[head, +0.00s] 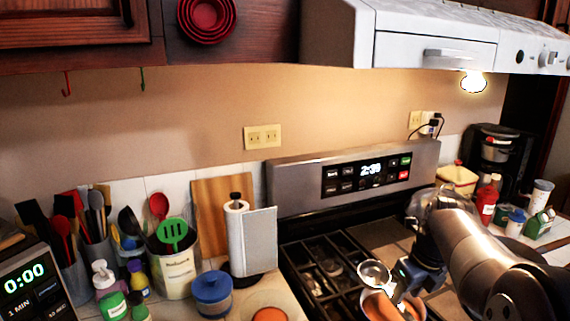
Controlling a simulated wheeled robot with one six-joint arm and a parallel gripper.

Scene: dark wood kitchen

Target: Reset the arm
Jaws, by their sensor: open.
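My arm reaches in from the right edge and bends down over the stove (300,262). My gripper (396,288) is at the end of the dark blue wrist, low over the right part of the cooktop. Its jaws are open, with nothing visibly held. A small shiny metal bowl or ladle (374,272) is just left of the gripper. An orange-brown pan or bowl (382,308) is just below it, cut by the lower edge. I cannot tell whether the gripper touches either one.
Left of the stove stand a paper towel holder (260,242), a blue jar (212,295), a utensil crock (176,270) and bottles (106,285). Right of it are a red bottle (487,200) and coffee maker (492,150). The range hood (440,50) hangs above. Free air lies between.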

